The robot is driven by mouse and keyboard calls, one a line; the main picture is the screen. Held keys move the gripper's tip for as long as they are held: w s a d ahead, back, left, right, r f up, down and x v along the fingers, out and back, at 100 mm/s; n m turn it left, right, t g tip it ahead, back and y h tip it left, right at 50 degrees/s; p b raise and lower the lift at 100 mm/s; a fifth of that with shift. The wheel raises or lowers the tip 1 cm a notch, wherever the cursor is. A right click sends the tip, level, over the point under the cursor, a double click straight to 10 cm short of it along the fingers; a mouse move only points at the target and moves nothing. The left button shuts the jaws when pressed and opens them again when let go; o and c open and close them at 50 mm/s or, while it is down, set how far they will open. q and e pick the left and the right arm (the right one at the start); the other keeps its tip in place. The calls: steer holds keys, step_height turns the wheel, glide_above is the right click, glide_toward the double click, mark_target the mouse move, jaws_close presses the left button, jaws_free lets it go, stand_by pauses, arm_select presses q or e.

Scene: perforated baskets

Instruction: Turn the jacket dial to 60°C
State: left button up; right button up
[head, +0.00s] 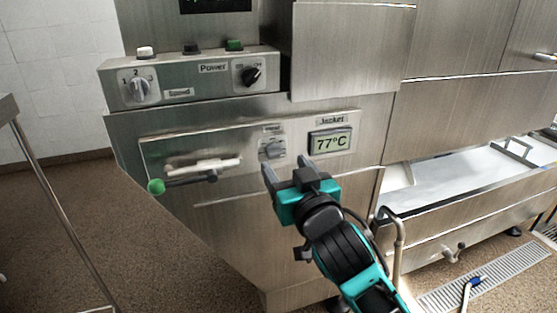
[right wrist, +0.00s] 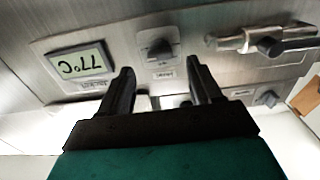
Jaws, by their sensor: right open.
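The jacket dial (head: 272,148) is a small grey knob on a square plate on the machine's front panel. To its right the jacket display (head: 331,142) reads 77°C. My right gripper (head: 285,168) is open, with its fingers pointing up at the panel just below the dial. In the right wrist view the picture is upside down. The dial (right wrist: 157,47) shows there beyond and between the two open fingertips (right wrist: 160,72), apart from them. The display (right wrist: 79,63) is at its left. My left gripper is not in view.
Above are the Speed knob (head: 140,88), the Power knob (head: 250,75) and several push buttons. A bent metal pipe (head: 399,240) stands right of my arm.

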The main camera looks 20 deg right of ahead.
mark_target(277, 156)
steer(key=w, duration=0.3)
steer(key=shift+w, duration=0.4)
steer(key=shift+w+a+b, duration=0.1)
steer(key=shift+w+b, duration=0.2)
steer(key=shift+w, duration=0.25)
steer(key=shift+c, duration=0.3)
